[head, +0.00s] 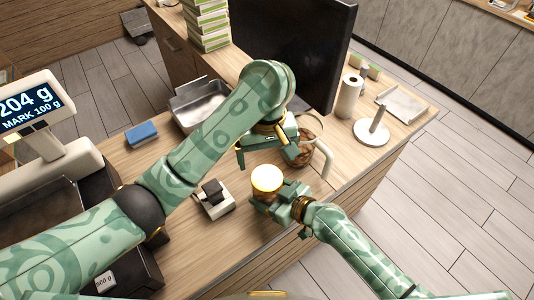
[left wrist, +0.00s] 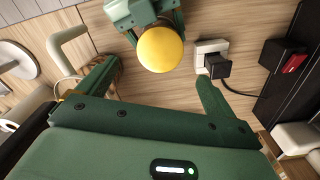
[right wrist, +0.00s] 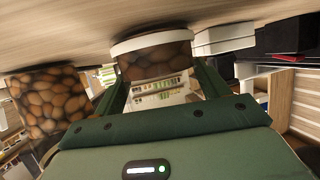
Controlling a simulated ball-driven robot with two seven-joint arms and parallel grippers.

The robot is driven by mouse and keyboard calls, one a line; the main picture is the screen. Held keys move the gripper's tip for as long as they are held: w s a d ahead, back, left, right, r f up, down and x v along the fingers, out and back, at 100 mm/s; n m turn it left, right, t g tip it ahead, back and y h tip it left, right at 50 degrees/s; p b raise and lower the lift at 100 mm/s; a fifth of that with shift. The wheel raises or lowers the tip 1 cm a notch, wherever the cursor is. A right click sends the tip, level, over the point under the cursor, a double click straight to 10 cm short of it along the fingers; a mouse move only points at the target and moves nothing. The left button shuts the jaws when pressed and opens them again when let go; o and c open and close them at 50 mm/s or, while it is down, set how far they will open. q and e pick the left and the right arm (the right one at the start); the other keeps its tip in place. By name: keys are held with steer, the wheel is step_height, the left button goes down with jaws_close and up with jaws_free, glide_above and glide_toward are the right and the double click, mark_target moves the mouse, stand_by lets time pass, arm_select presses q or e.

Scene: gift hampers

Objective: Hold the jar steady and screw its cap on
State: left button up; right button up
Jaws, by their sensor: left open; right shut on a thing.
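The jar (head: 262,197) stands on the counter with a round yellow cap (head: 267,178) on its top; whether the cap is threaded cannot be told. In the left wrist view the cap (left wrist: 160,48) shows from above. My right gripper (head: 278,203) is shut on the jar's side. In the right wrist view the jar (right wrist: 152,62) sits between its fingers, brown with a white band toward the counter. My left gripper (head: 268,155) is open and empty, above and behind the cap, apart from it. In the left wrist view the cap lies beyond and between its fingers.
A second jar of nuts (right wrist: 48,100) stands near, partly hidden by my left gripper in the head view. A small white device with a black top (head: 213,198) is left of the jar. A white curved handle or pipe (head: 325,155), a metal tray (head: 195,104) and a blue block (head: 141,133) are around.

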mark_target(267, 177)
arm_select(q)
steer(key=shift+d+f, duration=0.2)
steer(key=shift+f, duration=0.25)
steer(key=f, duration=0.7)
steer(key=shift+a+f, duration=0.1)
steer(key=shift+a, duration=0.1)
steer(key=c, duration=1.1)
steer(key=shift+o, duration=0.2)
steer(key=m, duration=0.3)
